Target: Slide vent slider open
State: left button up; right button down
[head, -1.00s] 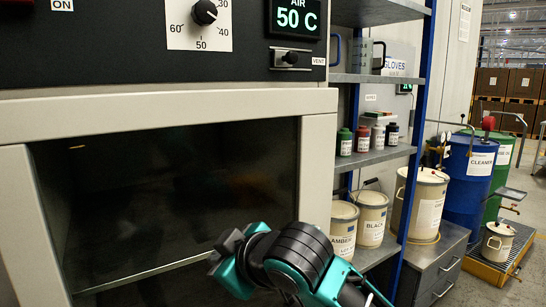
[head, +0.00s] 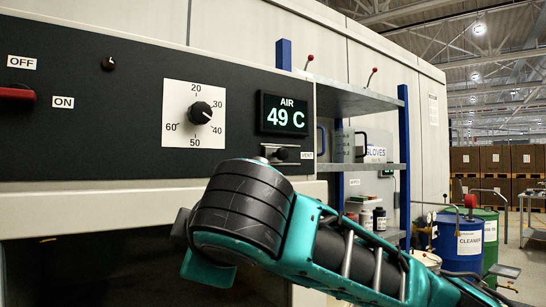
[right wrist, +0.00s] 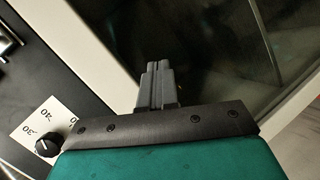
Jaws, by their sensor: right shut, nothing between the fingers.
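The vent slider (head: 281,154) is a small black knob on a silver plate, next to the VENT label (head: 307,155) on the black control panel. The knob sits near the middle of its plate. My right arm rises from the lower right in the head view, its upper end just below the slider; the fingers cannot be made out there. In the right wrist view my right gripper (right wrist: 155,85) is shut and empty, in front of the pale frame and dark window. A metal fitting (right wrist: 8,40) shows at that view's left edge. My left gripper is not in view.
The panel carries a temperature dial (head: 200,113), an AIR display (head: 284,115) reading 49 C and a red-handled switch (head: 17,93). A dark oven window lies below. Shelves (head: 365,100) stand right of the panel, with a blue drum (head: 462,240) beyond.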

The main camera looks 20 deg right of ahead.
jog(key=s+d+r+t+h, duration=0.1)
jog(key=s+d+r+h, duration=0.1)
jog(key=r, duration=0.5)
jog(key=s+d+r+m+t+h, duration=0.1)
jog(key=s+d+r+h, duration=0.2)
jog(key=r, duration=0.5)
jog(key=shift+s+d+r+t+h, duration=0.15)
jog(key=shift+s+d+t+h, duration=0.1)
jog(key=shift+t+h, duration=0.15)
jog(key=shift+w, duration=0.15)
jog(key=p, duration=0.2)
send_near(274, 154)
jog(key=w+a, duration=0.2)
jog(key=w+d, duration=0.2)
jog(key=d, duration=0.1)
jog(key=shift+w+d, duration=0.1)
jog(key=shift+w, duration=0.2)
